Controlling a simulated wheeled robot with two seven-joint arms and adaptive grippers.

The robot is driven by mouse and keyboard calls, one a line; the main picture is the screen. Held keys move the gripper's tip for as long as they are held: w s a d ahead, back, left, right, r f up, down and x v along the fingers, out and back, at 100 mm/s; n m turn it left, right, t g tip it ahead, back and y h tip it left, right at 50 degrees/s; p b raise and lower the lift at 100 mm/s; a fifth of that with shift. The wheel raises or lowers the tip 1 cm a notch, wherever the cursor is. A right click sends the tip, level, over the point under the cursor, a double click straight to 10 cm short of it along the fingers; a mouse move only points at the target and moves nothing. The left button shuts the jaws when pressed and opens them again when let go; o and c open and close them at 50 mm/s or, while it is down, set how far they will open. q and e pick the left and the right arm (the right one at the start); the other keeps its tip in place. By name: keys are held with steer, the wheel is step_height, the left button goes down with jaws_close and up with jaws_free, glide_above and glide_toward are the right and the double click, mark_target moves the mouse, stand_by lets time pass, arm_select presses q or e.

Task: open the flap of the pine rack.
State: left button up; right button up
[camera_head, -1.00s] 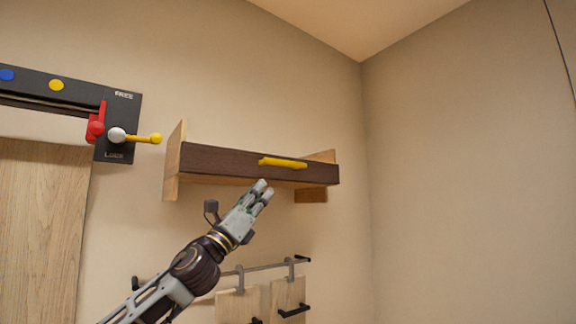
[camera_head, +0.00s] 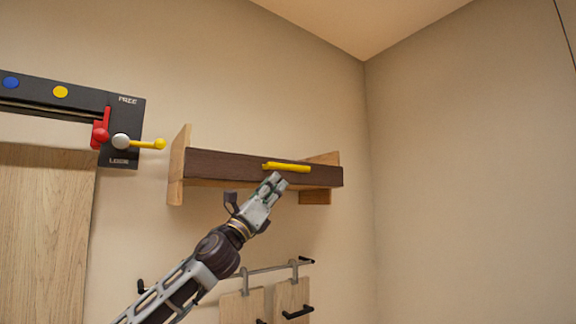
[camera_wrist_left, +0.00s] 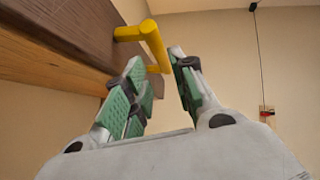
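The pine rack (camera_head: 179,166) hangs on the wall, with pale wooden side panels and a dark brown front flap (camera_head: 226,166). The flap is closed, upright across the front. A yellow bar handle (camera_head: 288,167) sits on it, right of the middle. My left gripper (camera_head: 275,182) is just below the handle's left part. In the left wrist view, the gripper (camera_wrist_left: 156,64) is open, and the handle (camera_wrist_left: 154,43) shows beyond and between its fingertips. I cannot tell whether a finger touches it. The dark flap (camera_wrist_left: 68,38) is at the left there. My right gripper is not in view.
A black wall panel (camera_head: 45,93) with a red lever (camera_head: 101,130) and a yellow-tipped knob (camera_head: 150,144) is at the left. Below the rack, a rail (camera_head: 272,268) carries hanging boards. The wall to the right is bare.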

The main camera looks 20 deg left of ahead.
mark_target(288, 168)
arm_select(q)
steer(key=p+x, duration=0.2)
steer(key=x, duration=0.4)
steer(key=shift+s, duration=0.15)
steer(key=shift+p+x, duration=0.6)
steer(key=shift+x, duration=0.85)
steer(key=c, duration=0.4)
jaws_close()
